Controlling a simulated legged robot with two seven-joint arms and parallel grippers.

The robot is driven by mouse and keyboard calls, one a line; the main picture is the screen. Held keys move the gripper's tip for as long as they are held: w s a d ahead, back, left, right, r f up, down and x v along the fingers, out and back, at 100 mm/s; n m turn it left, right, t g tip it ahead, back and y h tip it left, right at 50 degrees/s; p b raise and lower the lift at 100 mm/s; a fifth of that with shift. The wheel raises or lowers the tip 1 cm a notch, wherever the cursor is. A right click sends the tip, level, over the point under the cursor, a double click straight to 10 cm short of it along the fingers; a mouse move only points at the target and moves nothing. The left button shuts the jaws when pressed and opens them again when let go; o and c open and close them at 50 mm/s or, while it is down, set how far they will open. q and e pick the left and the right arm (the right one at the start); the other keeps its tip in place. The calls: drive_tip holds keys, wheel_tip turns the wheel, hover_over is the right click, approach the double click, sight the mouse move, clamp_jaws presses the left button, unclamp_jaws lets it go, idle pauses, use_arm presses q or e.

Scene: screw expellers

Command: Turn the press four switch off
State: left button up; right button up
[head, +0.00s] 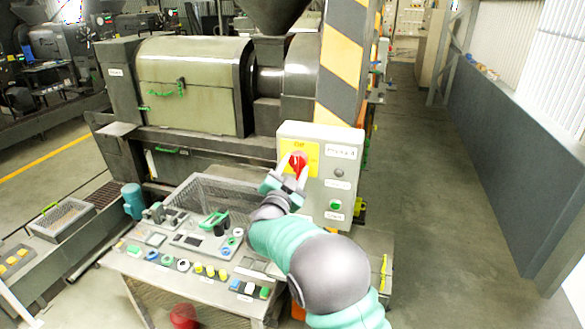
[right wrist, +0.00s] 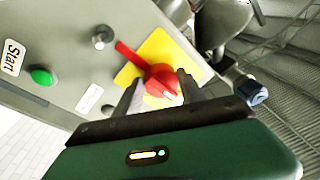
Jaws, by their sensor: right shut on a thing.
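The press four switch box (head: 320,195) is a light grey panel on a striped post in the head view. Its red rotary switch (head: 298,160) sits on a yellow plate (head: 313,152) marked "Off". In the right wrist view the red switch (right wrist: 160,80) lies between the fingers, its long handle pointing to the upper left over the yellow plate (right wrist: 158,52). My right gripper (head: 293,177) is shut on the red switch; its fingers also show in the right wrist view (right wrist: 158,92). The left gripper is in neither view.
A green start button (head: 336,205) is on the same box and shows in the wrist view (right wrist: 41,76). A control desk (head: 200,285) with several buttons stands below left. The press (head: 195,85) is behind. The aisle floor (head: 430,220) at right is clear.

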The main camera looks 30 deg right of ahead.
drive_tip(key=shift+d+r, duration=0.1)
drive_tip(key=shift+r, duration=0.3)
drive_tip(key=o, duration=1.4)
drive_tip(key=shift+d+f, duration=0.1)
drive_tip(key=shift+c, duration=0.2)
drive_tip(key=shift+d+f, duration=0.1)
drive_tip(key=shift+f, duration=0.05)
drive_tip(key=shift+s+a+f, duration=0.15)
drive_tip(key=shift+a, duration=0.3)
drive_tip(key=b+v, duration=0.4)
drive_tip(key=v, duration=1.2)
drive_tip(key=shift+s+d+f, duration=0.1)
